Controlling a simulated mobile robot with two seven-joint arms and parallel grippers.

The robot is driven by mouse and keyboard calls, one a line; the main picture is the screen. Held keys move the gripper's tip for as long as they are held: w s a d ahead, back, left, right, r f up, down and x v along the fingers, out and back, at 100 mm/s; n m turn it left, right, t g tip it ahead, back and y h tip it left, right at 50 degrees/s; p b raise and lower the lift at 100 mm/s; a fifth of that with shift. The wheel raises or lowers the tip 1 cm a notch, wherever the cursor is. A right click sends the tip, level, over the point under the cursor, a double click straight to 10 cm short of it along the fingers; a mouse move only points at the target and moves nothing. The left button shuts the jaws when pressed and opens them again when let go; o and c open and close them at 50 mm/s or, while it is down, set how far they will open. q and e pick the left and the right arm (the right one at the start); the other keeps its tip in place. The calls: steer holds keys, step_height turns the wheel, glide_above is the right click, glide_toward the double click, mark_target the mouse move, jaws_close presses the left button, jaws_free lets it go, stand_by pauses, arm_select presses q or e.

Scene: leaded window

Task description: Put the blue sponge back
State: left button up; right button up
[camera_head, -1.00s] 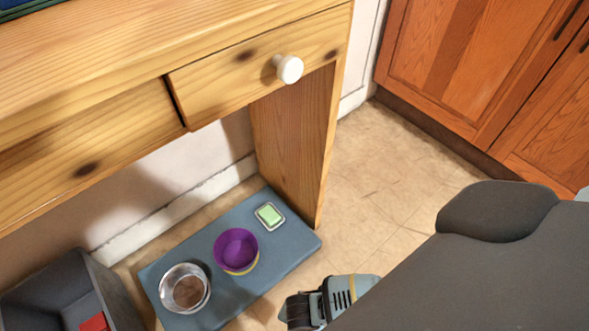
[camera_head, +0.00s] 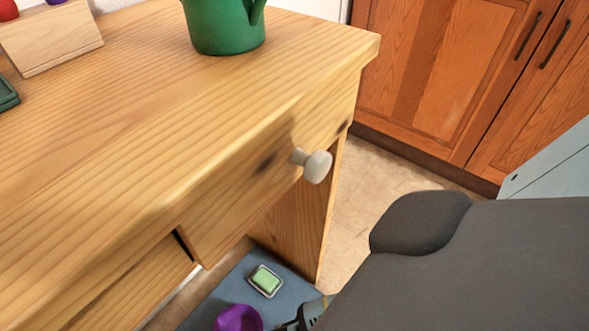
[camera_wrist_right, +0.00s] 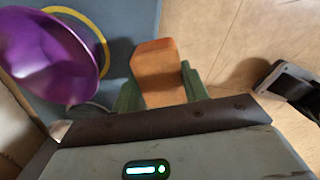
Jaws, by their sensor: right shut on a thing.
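No blue sponge shows in either view. My right gripper (camera_wrist_right: 158,90) is shut on an orange block (camera_wrist_right: 155,62), which sits between its two green-grey fingers in the right wrist view. In the head view my right gripper (camera_head: 302,316) is partly hidden behind my dark arm, low beside the blue-grey mat (camera_head: 228,285). A green sponge (camera_head: 266,281) lies in a small pale-rimmed dish on the mat. A purple bowl (camera_head: 238,319) is cut by the lower edge and also shows at the left of the right wrist view (camera_wrist_right: 48,55). My left gripper is out of view.
The wooden table (camera_head: 120,110) with a drawer and white knob (camera_head: 316,165) stands above the mat. A green pot (camera_head: 224,25) and a wooden holder (camera_head: 50,38) are on it. Wooden cabinets (camera_head: 440,70) stand behind. Tan floor (camera_head: 375,190) lies between.

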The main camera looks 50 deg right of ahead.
steer(key=d, duration=0.1)
steer(key=w+d, duration=0.1)
steer(key=d, duration=0.1)
steer(key=shift+w+d+f+b, duration=0.2)
steer(key=shift+w+f+b, duration=0.1)
steer(key=shift+b, duration=0.1)
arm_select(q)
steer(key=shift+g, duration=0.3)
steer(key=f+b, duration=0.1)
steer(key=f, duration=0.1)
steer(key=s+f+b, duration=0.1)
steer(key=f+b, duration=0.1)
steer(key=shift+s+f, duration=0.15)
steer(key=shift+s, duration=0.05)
arm_select(e)
steer(key=w+d, duration=0.2)
steer(key=d, duration=0.1)
steer(key=w+d, duration=0.2)
steer(key=d, duration=0.2)
steer(key=w+d+f, duration=0.1)
steer(key=w+d, duration=0.1)
steer(key=d, duration=0.1)
steer(key=shift+d, duration=0.35)
